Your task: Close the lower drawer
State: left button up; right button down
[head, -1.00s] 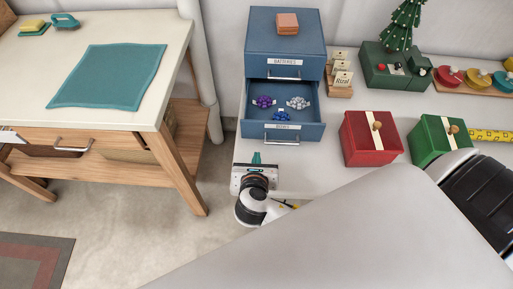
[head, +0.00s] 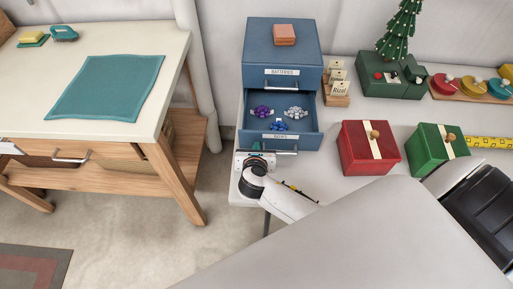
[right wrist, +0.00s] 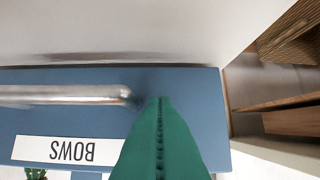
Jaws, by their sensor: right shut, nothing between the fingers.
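The blue cabinet (head: 283,55) stands on the white table. Its lower drawer (head: 316,131) is pulled out, with a "BOWS" label and a metal handle on its front. Purple (head: 263,111), silver (head: 296,112) and blue (head: 279,126) bows lie inside. The upper "BATTERIES" drawer (head: 297,77) is closed. My right gripper (head: 257,148) is at the left part of the lower drawer's front, shut and empty. In the right wrist view its green fingers (right wrist: 160,140) overlap the blue front (right wrist: 195,110), beside the end of the handle (right wrist: 65,95). I cannot tell whether they touch it. My left gripper is out of view.
A red box (head: 357,155) and a green box (head: 428,150) stand right of the drawer. Card holder (head: 336,97) and small tree (head: 401,35) are behind them. A wooden workbench (head: 178,180) stands left across a floor gap.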

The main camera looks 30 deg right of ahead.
jog(key=shift+w+d+r, duration=0.1)
jog(key=shift+w+d, duration=0.15)
jog(key=shift+w, duration=0.15)
jog(key=p, duration=0.2)
send_near(259, 106)
notch_tip(259, 106, down, 3)
jog(key=shift+s+f, duration=0.15)
jog(key=w+d, duration=0.1)
jog(key=w, duration=0.1)
jog(key=w+d, duration=0.2)
jog(key=w, duration=0.1)
jog(key=w+d+b, duration=0.1)
jog(key=w, duration=0.2)
jog(key=shift+d+f, duration=0.2)
jog(key=shift+d, duration=0.1)
jog(key=shift+s, duration=0.1)
